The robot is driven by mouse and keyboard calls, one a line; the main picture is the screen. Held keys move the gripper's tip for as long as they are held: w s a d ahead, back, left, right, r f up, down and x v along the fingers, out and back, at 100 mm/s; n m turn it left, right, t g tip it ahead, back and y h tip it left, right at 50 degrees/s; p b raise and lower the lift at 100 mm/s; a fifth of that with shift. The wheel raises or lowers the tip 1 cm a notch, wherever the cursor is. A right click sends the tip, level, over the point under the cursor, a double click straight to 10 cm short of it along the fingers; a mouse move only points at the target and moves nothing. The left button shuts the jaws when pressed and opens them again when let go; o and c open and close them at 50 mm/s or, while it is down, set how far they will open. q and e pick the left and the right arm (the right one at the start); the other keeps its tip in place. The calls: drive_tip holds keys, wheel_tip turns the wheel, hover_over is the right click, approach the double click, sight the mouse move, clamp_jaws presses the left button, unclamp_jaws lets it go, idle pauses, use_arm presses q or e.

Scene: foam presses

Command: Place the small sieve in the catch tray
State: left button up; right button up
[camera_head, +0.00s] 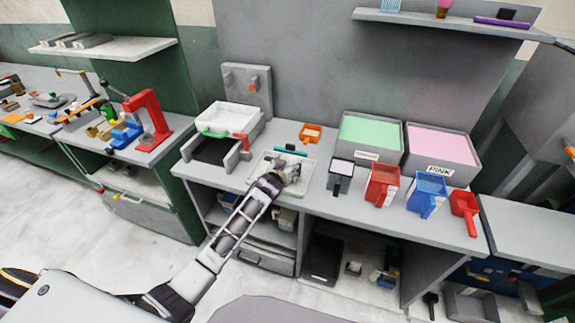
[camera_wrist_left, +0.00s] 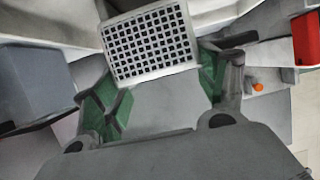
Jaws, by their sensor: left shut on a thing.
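The small sieve (camera_wrist_left: 150,44), a pale square frame with a grid of dark holes, shows at the top middle of the left wrist view. My left gripper (camera_wrist_left: 158,85), with green finger pads, is shut on it. In the head view, my left gripper (camera_head: 290,165) is over a shallow pale tray (camera_head: 257,178), which looks like the catch tray. The gripper hides most of the sieve there. I cannot tell whether the sieve touches the tray. My right gripper is not in view.
A white bin with a green handle (camera_head: 228,116) stands left of the tray. A teal bar (camera_head: 290,151) and an orange scoop (camera_head: 311,132) lie behind it. A grey scoop (camera_head: 340,176), a red one (camera_head: 383,184) and green (camera_head: 371,132) and pink (camera_head: 441,144) foam bins stand right.

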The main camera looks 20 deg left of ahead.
use_arm(q)
drive_tip(key=shift+f, duration=0.15)
drive_tip(key=o, duration=1)
drive_tip(key=shift+o, duration=0.2)
drive_tip(key=shift+r, duration=0.2)
drive_tip(key=v, duration=1.2)
drive_tip(key=shift+b, duration=0.4)
